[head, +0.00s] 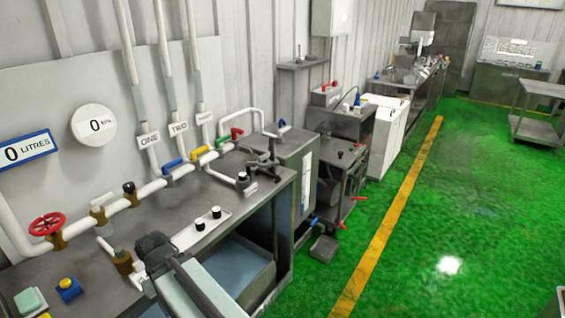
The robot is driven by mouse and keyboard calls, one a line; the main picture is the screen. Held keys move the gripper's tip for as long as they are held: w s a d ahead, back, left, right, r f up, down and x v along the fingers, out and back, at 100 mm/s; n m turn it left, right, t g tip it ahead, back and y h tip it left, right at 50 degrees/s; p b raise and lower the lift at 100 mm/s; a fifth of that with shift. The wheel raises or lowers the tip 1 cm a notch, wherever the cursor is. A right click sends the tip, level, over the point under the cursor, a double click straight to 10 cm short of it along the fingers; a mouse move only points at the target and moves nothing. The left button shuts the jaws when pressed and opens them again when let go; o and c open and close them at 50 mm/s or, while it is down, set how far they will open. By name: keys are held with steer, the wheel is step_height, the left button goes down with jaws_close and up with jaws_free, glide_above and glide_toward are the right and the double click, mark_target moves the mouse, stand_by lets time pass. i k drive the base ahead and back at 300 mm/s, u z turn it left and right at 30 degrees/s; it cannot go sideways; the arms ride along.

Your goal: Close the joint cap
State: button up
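I cannot tell for sure which part is the joint cap. A brass fitting with a dark cap (129,187) sits on the white pipe in the head view, and another dark-topped pipe fitting (243,177) is farther along the bench. Whether either cap is open or closed cannot be made out. A brass joint (123,262) stands at the bench front, close to my arm in the picture. My arm shows at the bottom, with a pale link and a dark joint. My gripper cannot be made out.
More machines line the wall. The green floor (440,200) on the right is clear beside a yellow line.

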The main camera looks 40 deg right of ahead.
mark_target(270, 164)
steer(key=z, duration=2.8)
steer(key=k, duration=1.45)
steer(key=u, duration=1.2)
steer(key=i, duration=1.7)
steer(key=z, duration=0.05)
